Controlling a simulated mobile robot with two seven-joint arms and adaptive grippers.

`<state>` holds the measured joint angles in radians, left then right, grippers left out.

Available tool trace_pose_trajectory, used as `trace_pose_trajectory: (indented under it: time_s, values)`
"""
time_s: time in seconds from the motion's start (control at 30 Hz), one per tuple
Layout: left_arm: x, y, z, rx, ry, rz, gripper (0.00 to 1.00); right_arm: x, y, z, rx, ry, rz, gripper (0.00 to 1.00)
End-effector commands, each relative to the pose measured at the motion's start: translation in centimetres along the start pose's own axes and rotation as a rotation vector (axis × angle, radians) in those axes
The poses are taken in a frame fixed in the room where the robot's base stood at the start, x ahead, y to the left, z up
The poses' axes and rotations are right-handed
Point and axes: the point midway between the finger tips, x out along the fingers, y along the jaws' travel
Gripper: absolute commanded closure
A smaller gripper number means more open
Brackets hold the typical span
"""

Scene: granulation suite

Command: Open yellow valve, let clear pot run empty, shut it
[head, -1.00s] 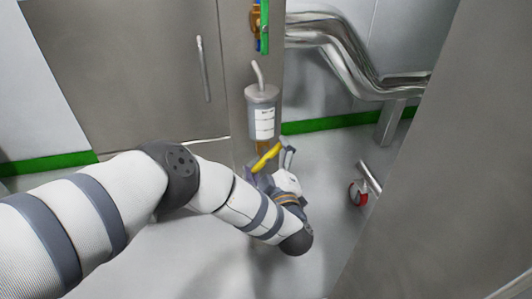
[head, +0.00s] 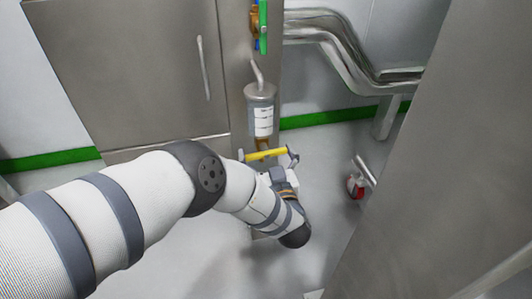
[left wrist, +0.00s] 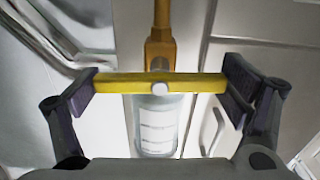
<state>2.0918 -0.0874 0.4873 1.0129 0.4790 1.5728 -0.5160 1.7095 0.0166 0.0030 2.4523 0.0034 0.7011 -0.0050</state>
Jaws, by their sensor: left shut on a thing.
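The clear pot (head: 260,97) hangs upright on a grey column, with a white label on its front and a bent tube at its top. I cannot make out a liquid level. The yellow valve handle (head: 267,154) sits just below the pot and lies nearly level, crosswise to the pipe. My left gripper (head: 268,156) is shut on this handle, one finger at each end. The left wrist view shows the handle (left wrist: 120,83) between the pads, with the brass valve body (left wrist: 160,52) and the pot (left wrist: 158,125) behind it. My right gripper is out of view.
A green-handled valve (head: 263,25) is above the pot. A steel cabinet door (head: 140,70) is to the left, bent steel pipes (head: 345,60) to the right. A red-marked caster (head: 355,187) and a large grey panel (head: 440,160) stand at the right.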

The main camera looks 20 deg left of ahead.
Motion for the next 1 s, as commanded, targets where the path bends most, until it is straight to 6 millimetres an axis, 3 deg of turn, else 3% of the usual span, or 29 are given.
trace_pose_trajectory:
  time_s: [0.67, 0.7, 0.73, 1.0]
  values:
    - [-0.04, 0.05, 0.02, 0.065, 0.0, 0.002, 0.37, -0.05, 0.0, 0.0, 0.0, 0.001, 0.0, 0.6]
    - [-0.04, 0.05, 0.02, 0.065, 0.0, 0.002, 0.07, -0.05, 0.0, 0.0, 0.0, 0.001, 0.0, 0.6]
    - [-0.04, 0.05, 0.02, 0.065, 0.0, 0.002, 0.0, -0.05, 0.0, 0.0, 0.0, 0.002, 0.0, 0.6]
    - [-0.03, 0.02, 0.03, 0.062, -0.001, 0.001, 0.0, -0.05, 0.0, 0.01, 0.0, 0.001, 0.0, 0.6]
